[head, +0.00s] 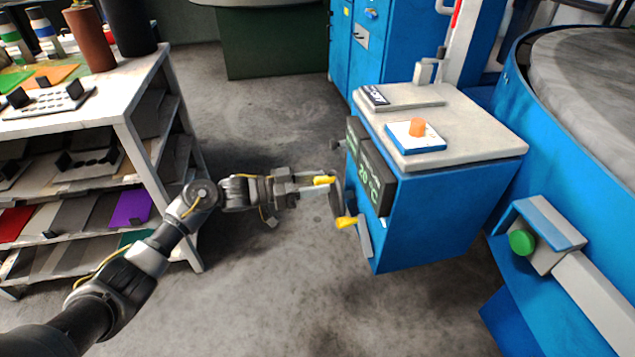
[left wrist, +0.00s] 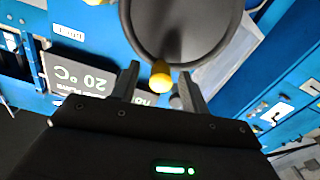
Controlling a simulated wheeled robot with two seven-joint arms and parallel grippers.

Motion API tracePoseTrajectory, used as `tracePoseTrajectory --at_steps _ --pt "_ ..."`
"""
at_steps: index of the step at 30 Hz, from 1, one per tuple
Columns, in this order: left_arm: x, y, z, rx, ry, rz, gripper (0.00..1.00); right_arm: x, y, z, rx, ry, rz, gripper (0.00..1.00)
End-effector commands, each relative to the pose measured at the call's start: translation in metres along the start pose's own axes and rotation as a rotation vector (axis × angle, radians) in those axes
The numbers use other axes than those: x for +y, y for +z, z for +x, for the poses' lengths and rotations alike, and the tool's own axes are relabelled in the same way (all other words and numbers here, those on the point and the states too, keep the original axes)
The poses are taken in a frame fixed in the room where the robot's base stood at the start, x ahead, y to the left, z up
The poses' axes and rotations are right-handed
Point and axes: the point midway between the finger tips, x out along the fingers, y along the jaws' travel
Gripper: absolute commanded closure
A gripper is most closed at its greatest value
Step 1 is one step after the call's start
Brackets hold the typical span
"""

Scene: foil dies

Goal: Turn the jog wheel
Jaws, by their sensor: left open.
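The jog wheel (head: 336,204) is a dark disc seen nearly edge-on at the left face of the blue control cabinet (head: 430,225). In the left wrist view the wheel (left wrist: 180,25) shows as a round grey face with a dark rim. Its yellow knob (left wrist: 160,77) lies between my left gripper's (left wrist: 158,82) open fingers, apparently apart from both. In the head view my left gripper (head: 312,181) reaches in from the left, level with the yellow knob (head: 324,180). Contact cannot be told. My right gripper is out of view.
A dark display (head: 363,172) reading 20 °C is beside the wheel. Another yellow part (head: 347,221) sits below. An orange knob (head: 418,127) tops the cabinet. A shelf unit (head: 145,90) stands left, a large blue machine (head: 575,150) right. The floor between is clear.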

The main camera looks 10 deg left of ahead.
Motion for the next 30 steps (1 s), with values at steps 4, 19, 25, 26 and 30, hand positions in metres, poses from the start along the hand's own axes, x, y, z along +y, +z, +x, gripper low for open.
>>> tracePoseTrajectory --at_steps 4,19,25,26,30 --pt "0.0002 0.0001 0.0091 0.000 0.000 0.000 0.55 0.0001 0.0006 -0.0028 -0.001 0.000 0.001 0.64" --pt "0.0003 0.0000 0.0103 0.000 0.000 0.001 0.82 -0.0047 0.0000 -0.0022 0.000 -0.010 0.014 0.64" --pt "0.0003 0.0001 0.0101 0.000 0.000 0.000 1.00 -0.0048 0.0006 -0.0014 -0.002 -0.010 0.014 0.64" --pt "0.0004 0.0002 0.0100 0.000 0.000 0.000 1.00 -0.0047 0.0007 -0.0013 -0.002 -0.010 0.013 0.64" --pt "-0.0007 0.0004 0.0077 -0.001 -0.001 0.003 1.00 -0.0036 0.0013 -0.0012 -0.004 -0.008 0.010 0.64"
